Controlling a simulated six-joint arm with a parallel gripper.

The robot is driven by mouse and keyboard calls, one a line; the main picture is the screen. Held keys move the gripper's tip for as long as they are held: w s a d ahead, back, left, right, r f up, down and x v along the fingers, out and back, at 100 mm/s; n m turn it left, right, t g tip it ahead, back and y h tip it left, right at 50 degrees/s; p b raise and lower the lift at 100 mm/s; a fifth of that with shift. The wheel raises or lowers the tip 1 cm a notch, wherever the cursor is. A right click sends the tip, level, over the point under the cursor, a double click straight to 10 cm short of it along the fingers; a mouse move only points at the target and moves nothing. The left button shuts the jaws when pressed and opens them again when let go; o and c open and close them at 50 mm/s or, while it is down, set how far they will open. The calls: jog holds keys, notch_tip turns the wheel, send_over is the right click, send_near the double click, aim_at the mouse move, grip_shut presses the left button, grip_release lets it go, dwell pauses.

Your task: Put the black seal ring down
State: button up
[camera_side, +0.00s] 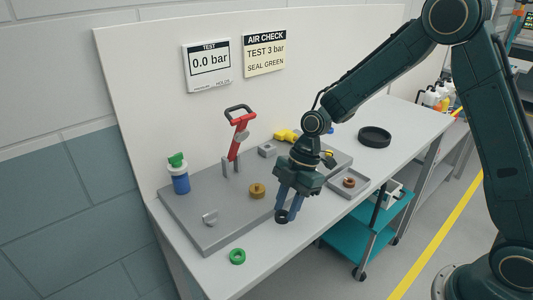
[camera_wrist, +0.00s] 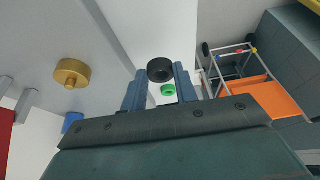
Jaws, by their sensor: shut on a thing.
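My gripper (camera_side: 284,208) points down near the front edge of the bench. It is shut on the black seal ring (camera_side: 282,217), which shows between the blue fingertips. In the wrist view the black ring (camera_wrist: 160,66) sits between the two fingers. The ring's height above the bench is hard to tell. A green seal ring (camera_side: 237,256) lies on the bench at the front left, apart from the gripper. It also shows in the wrist view (camera_wrist: 168,90), beyond the black ring.
A grey plate (camera_side: 205,238) carries a brass fitting (camera_side: 257,190), a red-handled lever (camera_side: 238,130) and a blue-and-green part (camera_side: 180,180). A small grey tray (camera_side: 362,188) holds a brown ring. A black round dish (camera_side: 375,137) stands farther back. Bench is bare around the green ring.

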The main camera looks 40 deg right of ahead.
aim_at(282, 231)
jog(key=shift+f, duration=2)
jog(key=shift+f, duration=0.15)
jog(key=o, duration=1.1)
jog(key=v, duration=1.2)
jog(key=shift+r, duration=0.25)
